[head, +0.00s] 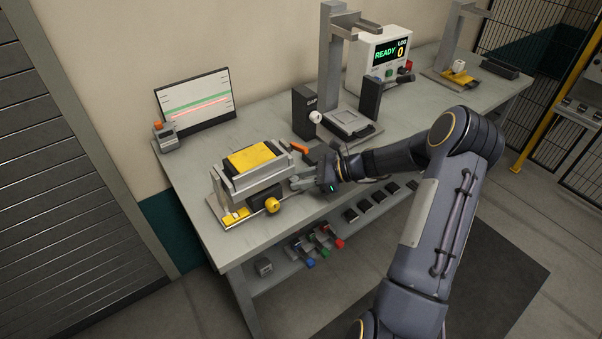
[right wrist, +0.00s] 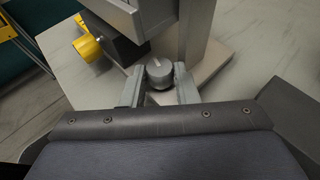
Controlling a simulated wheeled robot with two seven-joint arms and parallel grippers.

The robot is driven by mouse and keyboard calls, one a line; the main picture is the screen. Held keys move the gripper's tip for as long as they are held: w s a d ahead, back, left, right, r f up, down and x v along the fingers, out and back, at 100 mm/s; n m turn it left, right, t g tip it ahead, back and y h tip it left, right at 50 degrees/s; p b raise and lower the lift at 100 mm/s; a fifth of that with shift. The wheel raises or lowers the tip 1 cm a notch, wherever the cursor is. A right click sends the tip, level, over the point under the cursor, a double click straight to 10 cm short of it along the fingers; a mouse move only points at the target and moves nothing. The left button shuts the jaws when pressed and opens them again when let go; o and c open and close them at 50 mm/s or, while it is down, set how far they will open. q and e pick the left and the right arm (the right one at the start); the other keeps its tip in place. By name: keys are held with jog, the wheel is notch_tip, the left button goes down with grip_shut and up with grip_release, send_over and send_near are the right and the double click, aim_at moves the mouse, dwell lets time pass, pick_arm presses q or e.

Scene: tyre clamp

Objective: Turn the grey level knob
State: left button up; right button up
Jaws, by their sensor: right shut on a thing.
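The grey level knob (right wrist: 159,74) is a short round knob with a pale mark on its top, in the middle of the right wrist view. My right gripper (right wrist: 158,86) has one finger on each side of it and is shut on it. In the head view my right gripper (head: 299,184) reaches in from the right at the right end of the clamp fixture (head: 256,184); the knob itself is hard to make out there. The fixture has a yellow pad (head: 252,159) on top. My left gripper is not in view.
A black gauge block (head: 305,113) and a READY display box (head: 381,55) stand further right. Small coloured-ended parts (head: 325,252) lie on the lower shelf.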

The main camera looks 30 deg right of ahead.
jog(key=shift+w+d+n+g+y, duration=0.1)
jog(key=shift+w+n+g+y, duration=0.1)
jog(key=shift+n+g+y, duration=0.3)
jog(key=shift+n+g, duration=0.3)
jog(key=o, duration=0.7)
jog(key=shift+o, duration=1.4)
jog(key=shift+s+r, duration=0.1)
jog(key=shift+r, duration=0.05)
jog(key=shift+d+r, duration=0.1)
